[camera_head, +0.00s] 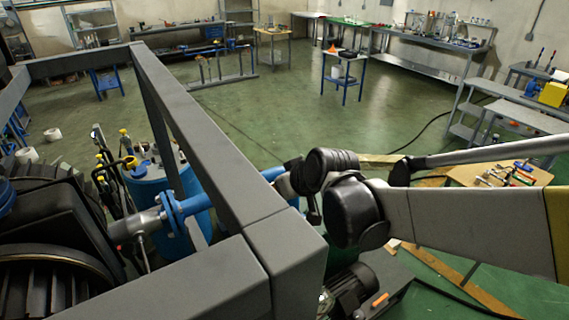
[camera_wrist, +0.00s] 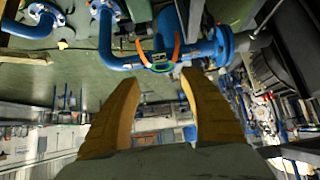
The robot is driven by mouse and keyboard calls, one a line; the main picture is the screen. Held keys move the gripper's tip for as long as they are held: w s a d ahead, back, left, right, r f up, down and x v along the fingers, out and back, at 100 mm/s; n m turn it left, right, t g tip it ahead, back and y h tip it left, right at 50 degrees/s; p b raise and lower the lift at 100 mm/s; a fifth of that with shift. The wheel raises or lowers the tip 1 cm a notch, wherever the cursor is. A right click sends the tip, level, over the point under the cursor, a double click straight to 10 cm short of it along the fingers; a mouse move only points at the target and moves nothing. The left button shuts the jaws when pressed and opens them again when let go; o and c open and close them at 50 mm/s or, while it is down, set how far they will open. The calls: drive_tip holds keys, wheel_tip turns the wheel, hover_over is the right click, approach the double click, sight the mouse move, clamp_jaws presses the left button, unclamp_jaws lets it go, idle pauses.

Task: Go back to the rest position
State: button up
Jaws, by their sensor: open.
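My gripper (camera_wrist: 160,80) shows in the wrist view as two orange-yellow fingers spread apart, with nothing between them. Beyond the fingertips, blue piping (camera_wrist: 110,55) crosses the view, with an orange-and-green curved piece (camera_wrist: 176,50) and a blue flange (camera_wrist: 222,45); their distance from the fingers is hard to tell. The wrist picture is turned over, with the room's far side at the bottom. In the head view my arm reaches in from the right to black joints near the frame, and the gripper itself is hidden there.
A thick grey metal frame (camera_head: 200,130) crosses the head view close by. Blue flanged pipe (camera_head: 185,207) and a blue tank (camera_head: 150,185) stand behind it. A wooden table with tools (camera_head: 460,175) is at right. Open green floor (camera_head: 290,110) lies beyond, with workbenches (camera_head: 430,72) along the wall.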

drive_tip(key=s+d+f+m+h+b, duration=0.2)
drive_tip(key=s+d+f+m+b, duration=0.1)
drive_tip(key=s+d+f+b, duration=0.7)
drive_tip(key=s+d+f+m+h+b, duration=0.3)
drive_tip(key=s+d+f+b, duration=0.7)
drive_tip(key=d+f+b, duration=0.4)
drive_tip(key=shift+s+d+f+m+h+b, duration=0.3)
drive_tip(key=shift+s+d+f+m+b, duration=0.1)
drive_tip(key=shift+d+m+b, duration=0.4)
